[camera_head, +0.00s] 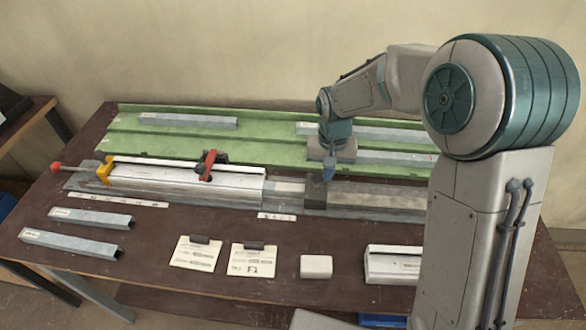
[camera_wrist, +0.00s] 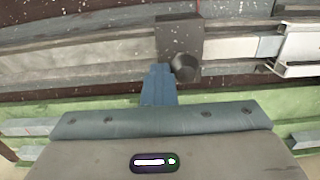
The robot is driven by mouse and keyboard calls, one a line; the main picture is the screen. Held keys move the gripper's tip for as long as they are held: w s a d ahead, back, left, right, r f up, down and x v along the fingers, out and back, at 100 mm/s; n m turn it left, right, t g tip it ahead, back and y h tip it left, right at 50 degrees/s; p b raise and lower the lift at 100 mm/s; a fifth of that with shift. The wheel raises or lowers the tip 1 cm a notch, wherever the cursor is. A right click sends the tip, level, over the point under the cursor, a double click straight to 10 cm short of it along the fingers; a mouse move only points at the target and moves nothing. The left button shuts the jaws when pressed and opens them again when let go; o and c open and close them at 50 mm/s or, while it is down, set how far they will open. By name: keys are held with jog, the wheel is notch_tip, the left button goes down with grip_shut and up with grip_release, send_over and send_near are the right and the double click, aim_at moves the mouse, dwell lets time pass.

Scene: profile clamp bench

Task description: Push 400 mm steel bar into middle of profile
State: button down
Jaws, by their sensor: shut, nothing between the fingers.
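A pale aluminium profile (camera_head: 185,187) lies along the bench fixture at left; its open end also shows at the right of the wrist view (camera_wrist: 302,48). A light grey steel bar (camera_head: 284,189) sticks out of the profile's right end; its outer part shows in the wrist view (camera_wrist: 230,48). A dark block with a round knob (camera_wrist: 180,32) stands at the bar's outer end; I cannot tell whether they touch. My gripper (camera_head: 328,175) is shut and empty, pointing down over the rail. Its blue fingertips (camera_wrist: 159,76) are beside the knob; contact is unclear.
A red clamp lever (camera_head: 207,163) and a yellow end part (camera_head: 104,170) stand on the fixture. A green rack (camera_head: 262,152) with several bars lies behind. Two bars (camera_head: 90,218), two cards, a white box (camera_head: 316,267) and a short profile (camera_head: 392,265) lie in front.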

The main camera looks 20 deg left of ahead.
aim_at(305, 187)
jog(key=shift+s+a, duration=0.25)
jog(key=shift+a, duration=0.95)
jog(key=shift+s+a, duration=0.2)
jog(key=shift+a, duration=0.95)
jog(key=shift+s+a, duration=0.1)
jog(key=shift+a, duration=0.4)
jog(key=shift+d, duration=0.1)
jog(key=shift+d, duration=0.7)
jog(key=shift+r+p, duration=2.15)
jog(key=shift+r, duration=1.4)
